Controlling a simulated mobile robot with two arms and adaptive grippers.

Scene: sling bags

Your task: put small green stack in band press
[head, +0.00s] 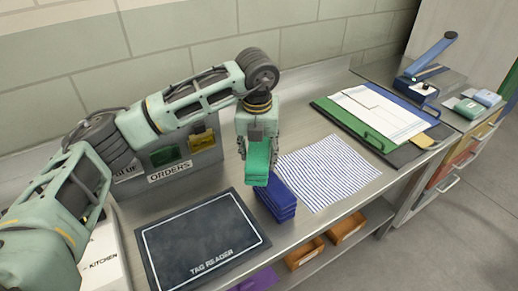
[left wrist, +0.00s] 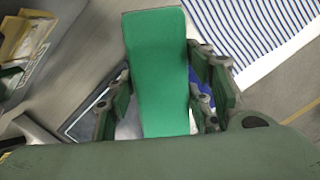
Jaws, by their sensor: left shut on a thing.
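My left gripper (head: 257,150) points down over the steel counter and is shut on a small green stack (head: 257,172), which hangs from its fingers. In the left wrist view the green stack (left wrist: 160,70) lies between the fingers. A dark blue stack (head: 275,201) is on the counter just below and right of the green one; I cannot tell the gap. A blue lever device (head: 425,77), which looks like the band press, stands at the far right with its handle raised. My right gripper is not in view.
A dark tag reader mat (head: 202,243) lies front left, with the ORDERS rack (head: 183,172) behind it. A striped cloth (head: 330,172) and a green board with papers (head: 375,115) lie to the right. Small teal (head: 468,109) and light blue (head: 487,97) packs sit near the press.

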